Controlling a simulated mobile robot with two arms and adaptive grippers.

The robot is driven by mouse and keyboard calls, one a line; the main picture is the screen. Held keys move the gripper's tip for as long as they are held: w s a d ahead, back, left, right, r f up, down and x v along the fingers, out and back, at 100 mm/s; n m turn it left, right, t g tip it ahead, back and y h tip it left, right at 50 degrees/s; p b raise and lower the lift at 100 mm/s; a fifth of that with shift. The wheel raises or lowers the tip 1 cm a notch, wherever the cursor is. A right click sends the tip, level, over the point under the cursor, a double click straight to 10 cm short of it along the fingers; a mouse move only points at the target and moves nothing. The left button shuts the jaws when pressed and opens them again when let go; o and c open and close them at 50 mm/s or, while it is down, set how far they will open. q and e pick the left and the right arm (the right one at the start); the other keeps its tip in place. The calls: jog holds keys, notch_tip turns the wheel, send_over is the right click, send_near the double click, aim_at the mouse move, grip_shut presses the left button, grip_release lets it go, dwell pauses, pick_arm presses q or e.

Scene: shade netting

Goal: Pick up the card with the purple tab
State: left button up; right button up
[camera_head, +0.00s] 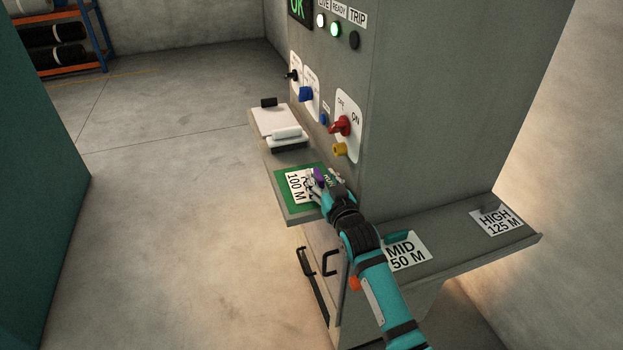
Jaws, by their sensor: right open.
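The card (295,188) with the purple tab (318,174) lies on a green mat (285,177) on the cabinet's left shelf. It is white and reads "100 M"; my gripper covers part of its upper lettering. My right gripper (316,184) is open, with its fingers low over the card's right end, right beside the purple tab. I cannot tell whether the fingers touch the tab. My left gripper is not in view.
A white card "MID 50 M" (407,253) with a teal tab and a card "HIGH 125 M" (497,221) lie on the right ledge (455,248). A white pad (274,121) sits on the left shelf.

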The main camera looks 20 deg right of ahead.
jog(key=w, duration=0.2)
jog(key=shift+w+f, duration=0.1)
jog(key=shift+w, duration=0.2)
jog(key=shift+s, duration=0.1)
grip_shut()
